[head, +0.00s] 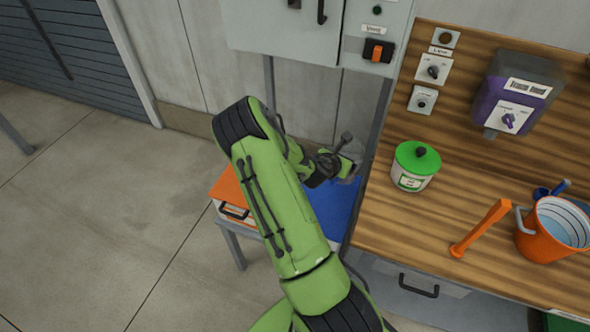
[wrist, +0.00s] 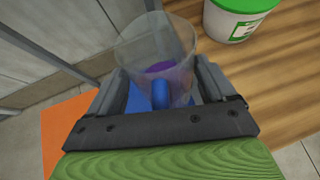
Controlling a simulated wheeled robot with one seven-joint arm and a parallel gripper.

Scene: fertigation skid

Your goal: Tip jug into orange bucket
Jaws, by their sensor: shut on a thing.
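My gripper (head: 338,165) is over the blue surface left of the wooden bench. In the wrist view my gripper (wrist: 161,90) is shut on a clear jug (wrist: 150,42), one finger on each side. Something purple (wrist: 160,69) shows inside the jug's lower part. In the head view the jug is mostly hidden by my gripper. The orange bucket (head: 539,246) stands upright on the bench at the far right, open at the top with a pale inside, well apart from my gripper.
A white tub with a green lid (head: 413,172) stands near the bench's left edge. An orange bar-shaped thing (head: 482,228) stands left of the bucket, and a blue scoop (head: 551,190) lies behind it. A purple dispenser (head: 518,92) and switches are on the back panel.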

